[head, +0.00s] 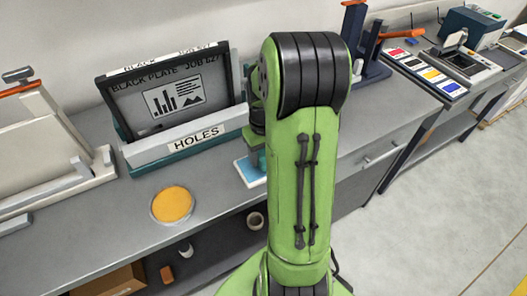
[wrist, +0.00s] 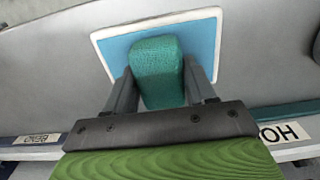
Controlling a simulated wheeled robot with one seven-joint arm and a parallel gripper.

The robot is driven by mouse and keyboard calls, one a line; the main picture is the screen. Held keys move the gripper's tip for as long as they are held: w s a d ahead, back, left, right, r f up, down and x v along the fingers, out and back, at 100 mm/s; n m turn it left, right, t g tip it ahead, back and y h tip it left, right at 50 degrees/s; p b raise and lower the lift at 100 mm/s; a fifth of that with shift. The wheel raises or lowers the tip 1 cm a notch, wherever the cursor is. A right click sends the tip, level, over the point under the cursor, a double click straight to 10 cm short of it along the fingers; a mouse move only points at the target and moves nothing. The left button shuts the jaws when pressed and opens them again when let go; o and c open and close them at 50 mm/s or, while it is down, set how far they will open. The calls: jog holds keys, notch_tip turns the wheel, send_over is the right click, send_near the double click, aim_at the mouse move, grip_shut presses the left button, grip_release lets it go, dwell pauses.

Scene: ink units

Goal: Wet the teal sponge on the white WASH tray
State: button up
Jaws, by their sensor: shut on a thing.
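The teal sponge (wrist: 157,70) is between my two gripper fingers (wrist: 157,78) in the wrist view, and the gripper is shut on it. The sponge is over the blue surface of the white-rimmed WASH tray (wrist: 112,35). I cannot tell whether it touches the blue surface. In the head view the tray (head: 243,174) lies on the grey bench, partly behind my green arm. My arm hides most of the gripper and sponge there.
A black plate in a frame (head: 170,95) with a HOLES bar (head: 195,134) stands left of the tray. A round orange-yellow dish (head: 172,204) lies near the bench's front edge. Colour pads (head: 425,72) are far right.

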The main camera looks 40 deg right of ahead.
aim_at(263, 153)
jog(key=shift+f+b, duration=0.4)
jog(key=shift+f, duration=0.1)
dwell(1.8)
jog(key=shift+a+r, duration=0.1)
notch_tip(263, 153, up, 7)
jog(key=p, duration=0.6)
jog(key=shift+r, duration=0.1)
dwell(0.5)
